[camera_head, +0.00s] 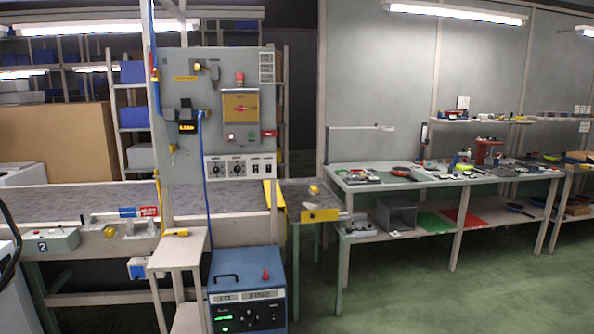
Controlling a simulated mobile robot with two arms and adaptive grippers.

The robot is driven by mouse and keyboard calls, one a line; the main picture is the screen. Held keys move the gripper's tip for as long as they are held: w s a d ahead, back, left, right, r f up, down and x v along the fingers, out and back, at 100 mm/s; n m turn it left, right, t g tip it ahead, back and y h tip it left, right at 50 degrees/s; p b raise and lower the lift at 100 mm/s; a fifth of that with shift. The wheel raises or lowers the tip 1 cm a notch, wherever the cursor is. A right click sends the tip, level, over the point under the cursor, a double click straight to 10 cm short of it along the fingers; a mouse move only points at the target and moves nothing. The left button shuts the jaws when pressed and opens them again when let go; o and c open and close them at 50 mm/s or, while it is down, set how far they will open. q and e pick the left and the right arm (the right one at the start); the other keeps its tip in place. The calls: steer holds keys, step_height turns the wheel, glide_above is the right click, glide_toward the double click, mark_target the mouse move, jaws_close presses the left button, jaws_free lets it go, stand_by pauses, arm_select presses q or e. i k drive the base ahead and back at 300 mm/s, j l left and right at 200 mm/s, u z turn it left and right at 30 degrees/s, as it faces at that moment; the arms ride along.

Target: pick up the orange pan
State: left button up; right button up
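A small orange round shape (402,171), which looks like the orange pan, lies on top of the workbench (420,182) right of centre. It is far off, and I cannot make out its handle clearly. Neither of my grippers shows in the head view.
A blue pan (518,208) lies on the workbench's lower shelf, with a grey box (397,214) further left. A conveyor (70,196) runs along the left, beside a control panel (210,110). A blue machine (246,290) stands in front. Green floor (450,300) is clear at right.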

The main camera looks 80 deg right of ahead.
mark_target(406, 174)
steer(key=z, duration=3.5)
